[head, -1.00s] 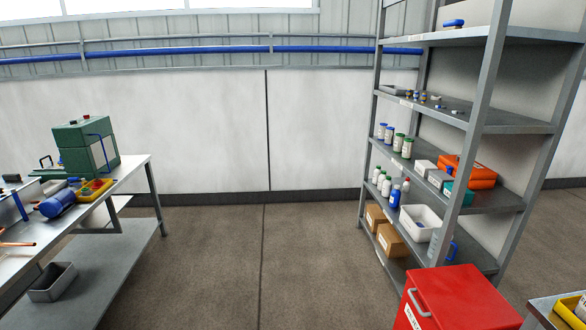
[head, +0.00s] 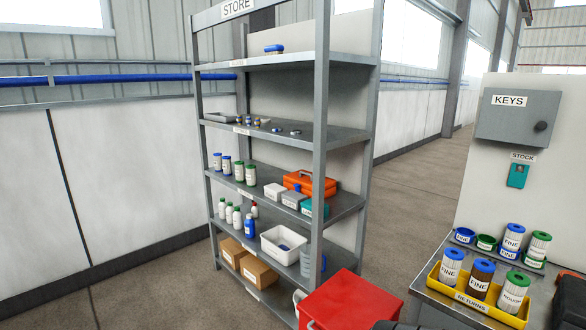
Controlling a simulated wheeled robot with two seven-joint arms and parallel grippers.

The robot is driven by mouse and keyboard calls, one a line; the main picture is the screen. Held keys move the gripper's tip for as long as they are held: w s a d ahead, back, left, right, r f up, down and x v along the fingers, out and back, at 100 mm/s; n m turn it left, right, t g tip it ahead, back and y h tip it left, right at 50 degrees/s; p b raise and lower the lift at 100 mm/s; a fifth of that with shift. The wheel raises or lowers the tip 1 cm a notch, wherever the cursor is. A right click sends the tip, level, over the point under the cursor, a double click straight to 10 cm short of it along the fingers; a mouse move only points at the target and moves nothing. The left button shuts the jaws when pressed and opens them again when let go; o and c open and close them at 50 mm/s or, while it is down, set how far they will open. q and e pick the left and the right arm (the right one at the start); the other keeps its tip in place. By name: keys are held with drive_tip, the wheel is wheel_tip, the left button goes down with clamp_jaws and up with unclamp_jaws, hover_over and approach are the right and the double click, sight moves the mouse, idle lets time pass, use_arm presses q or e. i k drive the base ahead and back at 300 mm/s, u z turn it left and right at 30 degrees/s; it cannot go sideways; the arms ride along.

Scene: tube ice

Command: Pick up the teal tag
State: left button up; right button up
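The teal tag (head: 517,176) hangs on the pale wall panel at the right of the head view, just under a white label reading STOCK. It is a small upright rectangle with a dark spot near its top. Dark parts show at the bottom and right edges of the view, but I cannot make out either gripper or its fingers.
A grey key cabinet (head: 517,117) is above the tag. Below, a metal bench (head: 440,302) holds a yellow returns tray (head: 463,298) and several lidded jars. A red cabinet (head: 350,303) stands left of the bench. A tall store shelf (head: 345,138) stands further left.

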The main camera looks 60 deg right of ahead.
sight(518, 178)
drive_tip(key=z, duration=4.05)
